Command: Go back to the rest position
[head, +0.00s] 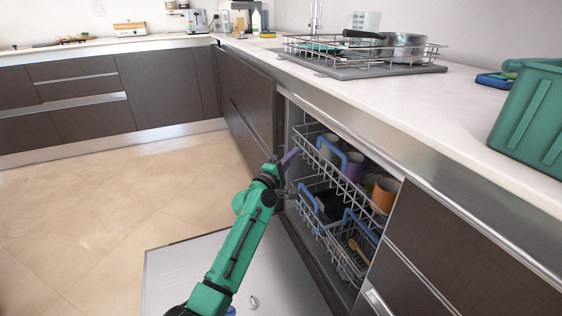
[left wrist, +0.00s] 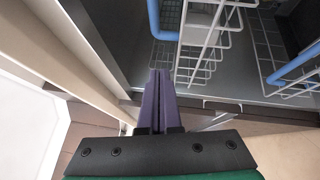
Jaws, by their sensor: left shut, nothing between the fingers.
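My left arm reaches in from the lower middle of the head view, and its purple-fingered gripper (head: 290,157) is at the left edge of the open dishwasher. In the left wrist view the two purple fingers (left wrist: 158,78) lie together, shut and empty, close to the rack wires. I cannot tell whether they touch the rack. My right gripper is not in view.
The dishwasher's upper rack (head: 336,178) holds cups, and its lower rack (head: 340,250) holds dishes. Its door (head: 185,268) lies folded down beneath my arm. A counter (head: 455,120) with a green crate (head: 535,115) runs along the right. The floor at left is clear.

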